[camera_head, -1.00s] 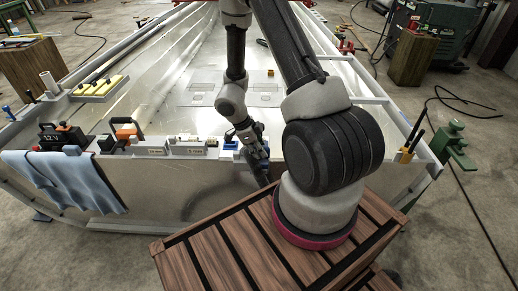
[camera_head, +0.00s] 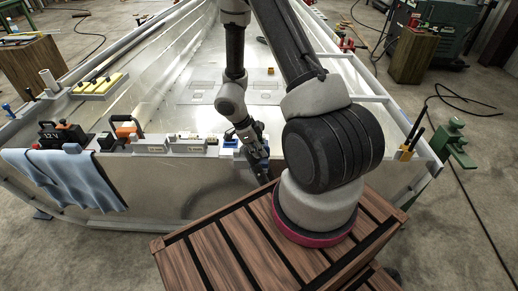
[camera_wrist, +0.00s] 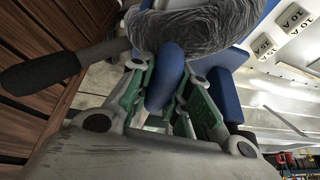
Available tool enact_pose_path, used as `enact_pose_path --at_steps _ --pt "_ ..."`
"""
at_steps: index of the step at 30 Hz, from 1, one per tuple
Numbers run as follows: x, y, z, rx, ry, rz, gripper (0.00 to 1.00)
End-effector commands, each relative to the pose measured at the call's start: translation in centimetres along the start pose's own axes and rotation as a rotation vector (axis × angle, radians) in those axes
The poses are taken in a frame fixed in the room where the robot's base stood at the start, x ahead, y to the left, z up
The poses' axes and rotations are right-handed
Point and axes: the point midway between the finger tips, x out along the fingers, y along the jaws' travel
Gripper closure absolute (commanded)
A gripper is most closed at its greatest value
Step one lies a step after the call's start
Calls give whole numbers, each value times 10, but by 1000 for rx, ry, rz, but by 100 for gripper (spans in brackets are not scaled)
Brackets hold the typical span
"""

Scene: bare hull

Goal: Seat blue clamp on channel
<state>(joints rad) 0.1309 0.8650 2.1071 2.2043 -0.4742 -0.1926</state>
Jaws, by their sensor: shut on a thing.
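The blue clamp (camera_wrist: 166,80) shows in the wrist view between the green-padded fingers of my gripper (camera_wrist: 165,100), which is shut on it. More blue parts (camera_wrist: 227,92) lie just beyond the fingers, under a grey rough-surfaced round piece (camera_wrist: 188,28). A dark rod with a black grip (camera_wrist: 40,73) reaches out to the left. In the head view a small blue piece (camera_head: 229,142) shows at the hull's near edge, beside my gripper (camera_head: 262,163). The channel cannot be made out clearly, and I cannot tell whether the clamp touches it.
White blocks with amp labels (camera_wrist: 290,18) lie close on the right in the wrist view. The hull floor is mostly open.

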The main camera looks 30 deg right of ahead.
Motion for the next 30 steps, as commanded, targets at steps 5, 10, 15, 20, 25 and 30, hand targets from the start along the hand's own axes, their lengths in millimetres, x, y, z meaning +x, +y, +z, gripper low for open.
enact_pose_path --at_steps 5,10,15,20,25,30 --pt "0 2 0 0 0 -1 100" --pt "0 4 0 0 0 0 68" --pt "0 4 0 0 0 0 56" --pt "0 4 0 0 0 1 56" --pt "-10 3 0 0 0 -1 56" --pt "-45 2 0 3 -2 -5 56"
